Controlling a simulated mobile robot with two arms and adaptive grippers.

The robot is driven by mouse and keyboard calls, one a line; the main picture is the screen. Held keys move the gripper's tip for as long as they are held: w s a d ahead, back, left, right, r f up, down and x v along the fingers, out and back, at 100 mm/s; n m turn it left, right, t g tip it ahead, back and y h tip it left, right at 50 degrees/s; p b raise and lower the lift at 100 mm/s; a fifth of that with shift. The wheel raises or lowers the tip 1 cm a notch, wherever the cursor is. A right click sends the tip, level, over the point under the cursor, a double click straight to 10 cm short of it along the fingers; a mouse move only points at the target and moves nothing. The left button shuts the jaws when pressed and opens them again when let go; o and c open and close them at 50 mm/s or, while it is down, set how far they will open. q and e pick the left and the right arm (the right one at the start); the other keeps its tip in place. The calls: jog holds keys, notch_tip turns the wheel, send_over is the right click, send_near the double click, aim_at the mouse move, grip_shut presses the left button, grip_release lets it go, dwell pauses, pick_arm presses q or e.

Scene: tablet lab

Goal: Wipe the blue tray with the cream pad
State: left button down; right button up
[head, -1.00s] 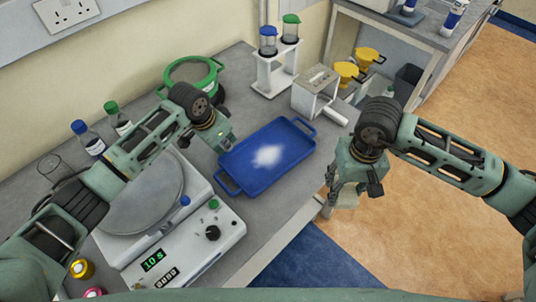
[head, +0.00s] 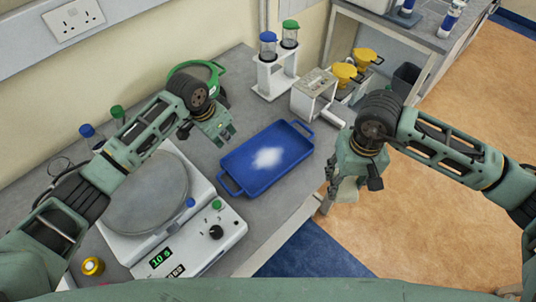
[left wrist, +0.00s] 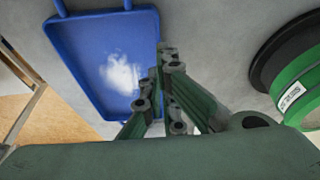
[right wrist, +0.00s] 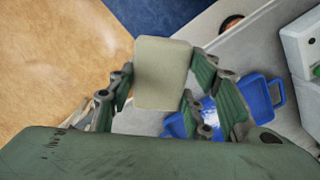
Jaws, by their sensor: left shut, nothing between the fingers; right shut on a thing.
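The blue tray (head: 240,179) lies on the grey bench with a patch of white powder (head: 267,158) in its middle. The tray also shows in the left wrist view (left wrist: 75,58) and, partly hidden, in the right wrist view (right wrist: 258,92). My left gripper (head: 224,138) is shut and empty above the bench, just behind the tray's left part. My right gripper (head: 352,195) is shut on the cream pad (right wrist: 163,72), beyond the bench edge to the right of the tray. In the head view the pad (head: 346,190) is mostly hidden by the fingers.
A balance with a round plate (head: 146,195) stands left of the tray. A green-rimmed container (head: 212,70) is behind my left gripper. A white rack with two capped jars (head: 275,75) and a white box (head: 313,92) stand behind the tray. Orange floor lies to the right.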

pick_arm(q)
jog(key=shift+r, duration=0.2)
jog(key=v, duration=1.2)
jog(key=shift+f, duration=0.1)
